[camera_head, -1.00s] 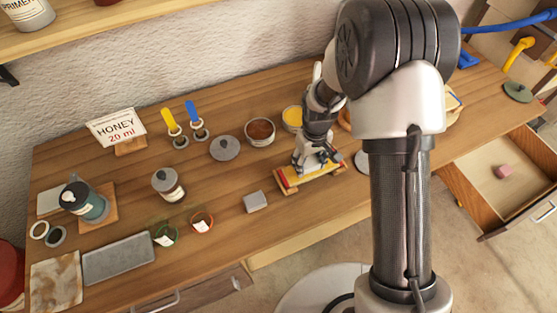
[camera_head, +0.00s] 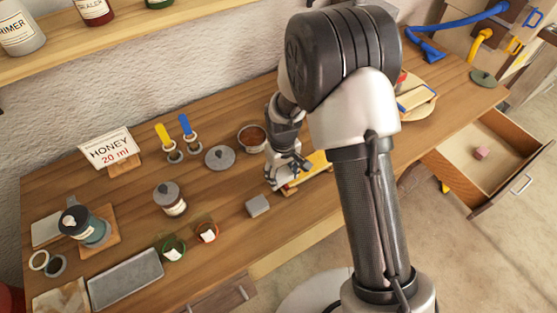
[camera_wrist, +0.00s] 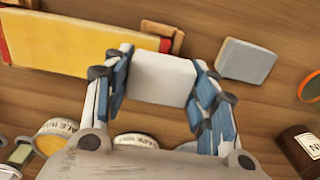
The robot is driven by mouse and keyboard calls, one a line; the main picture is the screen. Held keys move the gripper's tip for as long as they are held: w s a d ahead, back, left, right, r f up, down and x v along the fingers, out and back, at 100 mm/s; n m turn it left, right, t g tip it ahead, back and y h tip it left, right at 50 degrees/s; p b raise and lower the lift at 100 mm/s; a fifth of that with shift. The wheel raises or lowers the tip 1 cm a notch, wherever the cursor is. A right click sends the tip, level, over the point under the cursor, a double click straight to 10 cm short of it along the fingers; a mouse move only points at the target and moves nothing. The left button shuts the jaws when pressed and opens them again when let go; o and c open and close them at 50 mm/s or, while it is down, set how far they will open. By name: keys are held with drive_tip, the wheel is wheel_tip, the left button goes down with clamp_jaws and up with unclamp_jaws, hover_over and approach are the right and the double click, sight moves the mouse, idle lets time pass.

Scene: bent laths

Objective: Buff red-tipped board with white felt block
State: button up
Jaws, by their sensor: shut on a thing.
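My gripper (camera_head: 283,183) is shut on the white felt block (camera_wrist: 163,78), which sits between its blue-padded fingers in the wrist view (camera_wrist: 162,88). The yellow board with red along its edge (camera_wrist: 75,45) lies at upper left in the wrist view, in wooden supports. In the head view the board (camera_head: 318,164) is partly hidden by my arm, and my gripper is at its left end.
A grey block (camera_head: 257,205) lies left of my gripper. A brown-filled bowl (camera_head: 252,137), lidded jar (camera_head: 170,198), small pots (camera_head: 206,232) and a grey tray (camera_head: 125,278) stand on the bench. A drawer (camera_head: 500,165) stands open at right. The bench front holds free room.

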drive_tip(key=r, duration=0.2)
drive_tip(key=shift+w+d+r+p, duration=0.1)
drive_tip(key=shift+w+r+p, duration=0.2)
drive_tip(key=shift+r, duration=0.1)
drive_tip(key=shift+d+r, duration=0.2)
drive_tip(key=shift+r, duration=0.15)
drive_tip(key=shift+r+p, duration=1.7)
drive_tip(key=shift+r, duration=0.55)
drive_tip(key=shift+a, duration=0.1)
